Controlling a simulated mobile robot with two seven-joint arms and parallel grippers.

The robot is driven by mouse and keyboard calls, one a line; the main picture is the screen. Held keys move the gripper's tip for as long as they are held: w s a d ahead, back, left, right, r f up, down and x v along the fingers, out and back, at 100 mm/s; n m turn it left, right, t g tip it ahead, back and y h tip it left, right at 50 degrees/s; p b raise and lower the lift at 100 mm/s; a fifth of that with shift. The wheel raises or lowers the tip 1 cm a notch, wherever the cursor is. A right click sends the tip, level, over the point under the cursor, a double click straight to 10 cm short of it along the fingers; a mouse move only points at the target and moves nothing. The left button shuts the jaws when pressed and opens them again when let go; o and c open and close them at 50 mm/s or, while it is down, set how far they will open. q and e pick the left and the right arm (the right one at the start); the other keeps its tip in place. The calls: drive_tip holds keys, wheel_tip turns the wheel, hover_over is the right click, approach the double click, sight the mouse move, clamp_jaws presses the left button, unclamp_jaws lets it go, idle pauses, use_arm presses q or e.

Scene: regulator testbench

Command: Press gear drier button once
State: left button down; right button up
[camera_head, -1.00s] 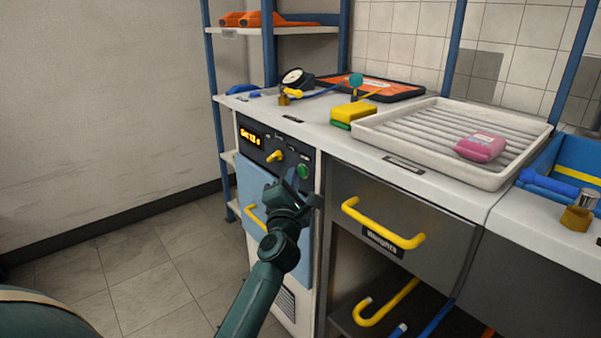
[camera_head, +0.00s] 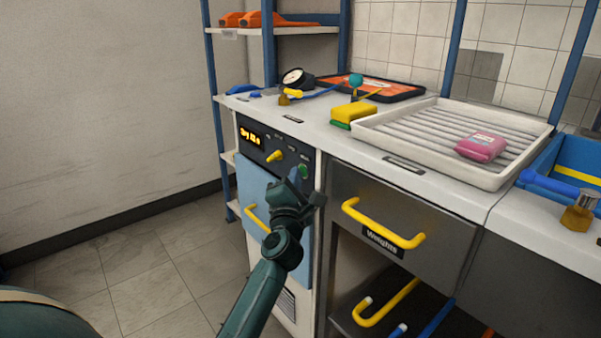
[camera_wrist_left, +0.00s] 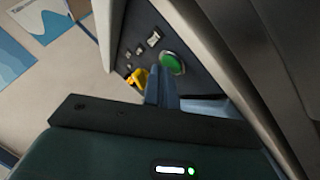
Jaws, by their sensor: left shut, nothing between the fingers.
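The gear drier (camera_head: 250,185) is a front with a light blue door and a dark control panel (camera_head: 287,157). The panel has a lit orange display (camera_head: 250,137), a yellow knob (camera_head: 275,156) and a green button (camera_head: 303,171). My left gripper (camera_head: 296,177) is shut and empty, its tip just in front of and slightly below the green button. In the left wrist view the fingers (camera_wrist_left: 161,86) point at the panel, with the round green button (camera_wrist_left: 172,64) just beyond their tips. I cannot tell whether they touch it. My right gripper is not in view.
A drawer with a yellow handle (camera_head: 383,224) is right of the drier. On the counter are a yellow-green sponge (camera_head: 353,114), a white drying tray (camera_head: 420,118) with a pink item (camera_head: 480,146), and a gauge (camera_head: 297,78). Open floor (camera_head: 130,265) lies left.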

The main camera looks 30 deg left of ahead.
use_arm(q)
drive_tip(key=shift+s+a+p, duration=0.3)
drive_tip(key=shift+s+p, duration=0.25)
drive_tip(key=shift+s, duration=0.2)
drive_tip(key=s, duration=0.1)
drive_tip(key=s+a+p, duration=0.1)
drive_tip(key=s, duration=0.1)
drive_tip(key=s+a+p, duration=0.1)
drive_tip(key=shift+s, duration=0.35)
idle(0.6)
